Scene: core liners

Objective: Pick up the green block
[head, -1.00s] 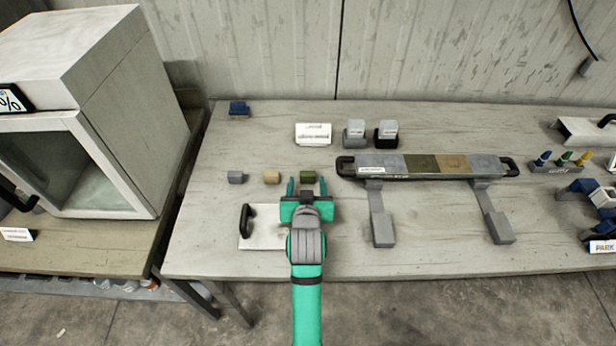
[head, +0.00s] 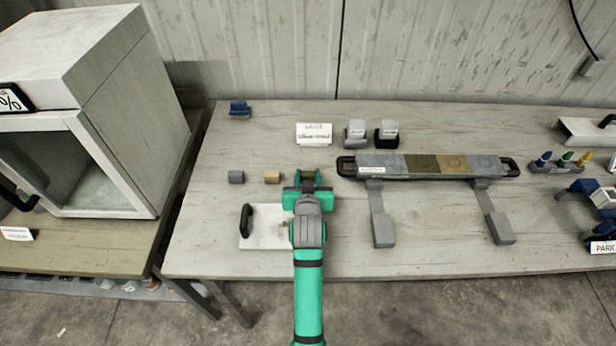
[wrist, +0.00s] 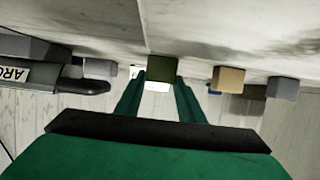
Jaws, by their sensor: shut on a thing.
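The green block (head: 308,172) is dark olive green and sits on the table, mostly hidden behind my gripper in the head view. In the wrist view the green block (wrist: 161,68) is between the fingertips. My gripper (head: 308,179) is teal, low over the table, and shut on the green block. It also shows in the wrist view (wrist: 160,82), with one finger on each side of the block. I cannot tell whether the block is clear of the table.
A tan block (head: 272,177) and a grey block (head: 236,177) stand to the left. A white plate with a black handle (head: 262,228) lies at front left. A long bar with coloured sections (head: 430,165) on two legs stands to the right. A white sign (head: 314,133) stands behind.

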